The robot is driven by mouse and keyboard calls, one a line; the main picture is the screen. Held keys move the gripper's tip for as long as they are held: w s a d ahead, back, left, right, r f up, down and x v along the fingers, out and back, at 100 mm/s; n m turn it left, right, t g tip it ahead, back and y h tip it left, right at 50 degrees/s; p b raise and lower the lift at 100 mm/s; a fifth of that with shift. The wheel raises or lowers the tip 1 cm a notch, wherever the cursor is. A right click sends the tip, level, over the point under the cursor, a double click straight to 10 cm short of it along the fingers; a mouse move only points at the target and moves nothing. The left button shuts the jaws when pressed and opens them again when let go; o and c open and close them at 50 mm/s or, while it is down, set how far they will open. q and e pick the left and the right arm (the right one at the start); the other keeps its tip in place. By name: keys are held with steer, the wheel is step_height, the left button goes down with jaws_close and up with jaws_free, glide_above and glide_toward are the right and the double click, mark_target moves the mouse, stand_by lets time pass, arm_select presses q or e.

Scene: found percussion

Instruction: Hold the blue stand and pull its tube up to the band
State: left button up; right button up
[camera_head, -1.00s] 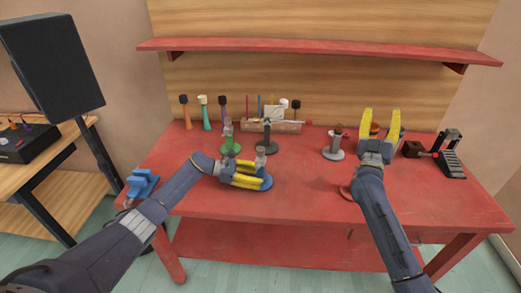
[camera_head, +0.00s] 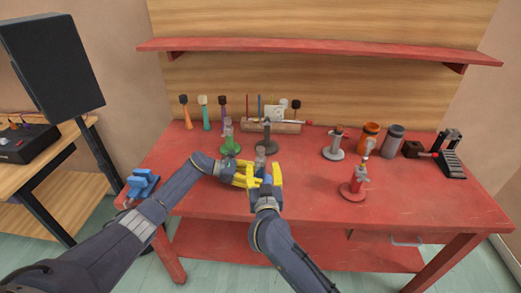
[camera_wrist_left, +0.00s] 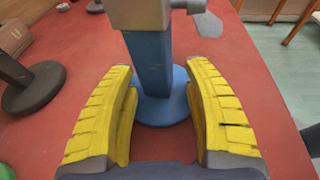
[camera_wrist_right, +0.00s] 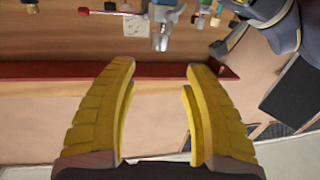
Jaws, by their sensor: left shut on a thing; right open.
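In the head view a grey top part (camera_head: 261,152) rises behind the grippers, which hide most of the stand. My right gripper (camera_head: 264,178) is open and empty, close to the stand. In the right wrist view a grey metal tube end (camera_wrist_right: 162,35) lies beyond its fingertips. I cannot make out the band.
A green stand (camera_head: 230,148) and a dark stand (camera_head: 270,146) are close behind. A red stand (camera_head: 355,186), a grey stand (camera_head: 334,152), an orange cup (camera_head: 370,134) and a pedal (camera_head: 450,155) stand right. The red table's (camera_head: 310,195) front middle is clear.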

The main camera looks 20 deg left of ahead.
mark_target(261, 152)
steer(key=x, duration=1.1)
steer(key=shift+c, duration=0.4)
steer(key=shift+d, duration=0.1)
jaws_close()
